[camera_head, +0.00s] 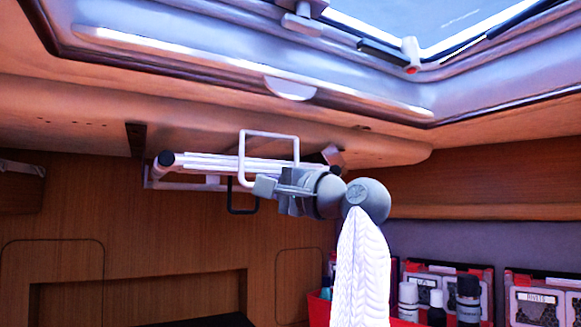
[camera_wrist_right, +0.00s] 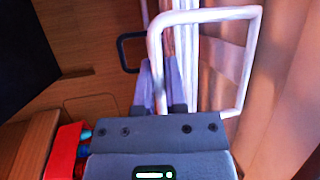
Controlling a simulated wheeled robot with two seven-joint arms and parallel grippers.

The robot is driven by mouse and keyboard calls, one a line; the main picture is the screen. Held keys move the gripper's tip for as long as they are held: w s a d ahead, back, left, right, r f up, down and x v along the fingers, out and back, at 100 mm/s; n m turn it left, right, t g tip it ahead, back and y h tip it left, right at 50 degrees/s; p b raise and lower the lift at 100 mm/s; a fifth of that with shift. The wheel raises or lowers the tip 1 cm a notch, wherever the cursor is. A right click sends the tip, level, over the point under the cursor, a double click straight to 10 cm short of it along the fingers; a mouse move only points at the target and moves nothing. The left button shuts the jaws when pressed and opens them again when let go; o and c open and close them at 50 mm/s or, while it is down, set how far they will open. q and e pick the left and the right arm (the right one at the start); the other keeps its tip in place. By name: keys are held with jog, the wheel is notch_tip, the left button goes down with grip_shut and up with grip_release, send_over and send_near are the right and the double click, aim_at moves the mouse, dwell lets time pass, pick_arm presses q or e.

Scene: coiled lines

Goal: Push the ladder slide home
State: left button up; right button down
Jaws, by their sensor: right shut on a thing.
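The ladder slide (camera_head: 205,163) is a bundle of white rails under the ceiling, with a dark round end cap at its left. A white rectangular loop handle (camera_head: 269,134) stands up at its right part; the loop is large in the right wrist view (camera_wrist_right: 205,14). My right gripper (camera_head: 262,187) reaches in from the right, at the loop's lower end. In the right wrist view its fingers (camera_wrist_right: 160,85) are shut on the loop's near leg. The fingers hide the exact contact. My left gripper is in neither view.
A dark loop (camera_head: 232,208) hangs just below the rails. A ceiling hatch frame (camera_head: 200,55) is above. Red boxes and small bottles (camera_head: 437,305) stand at the lower right. Wooden cabinet walls (camera_head: 170,235) close off the back.

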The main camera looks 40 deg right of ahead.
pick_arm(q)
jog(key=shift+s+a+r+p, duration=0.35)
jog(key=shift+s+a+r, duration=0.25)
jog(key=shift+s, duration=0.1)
pick_arm(e)
jog(key=w, duration=0.4)
jog(key=shift+w+d, duration=0.15)
jog(key=shift+d, duration=0.05)
jog(key=c, duration=0.7)
grip_release()
jog(key=shift+w+a, duration=0.1)
jog(key=shift+w, duration=0.1)
pick_arm(q)
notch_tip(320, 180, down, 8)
jog(key=b, duration=0.8)
pick_arm(e)
jog(key=v, duration=1)
jog(key=shift+a, duration=0.15)
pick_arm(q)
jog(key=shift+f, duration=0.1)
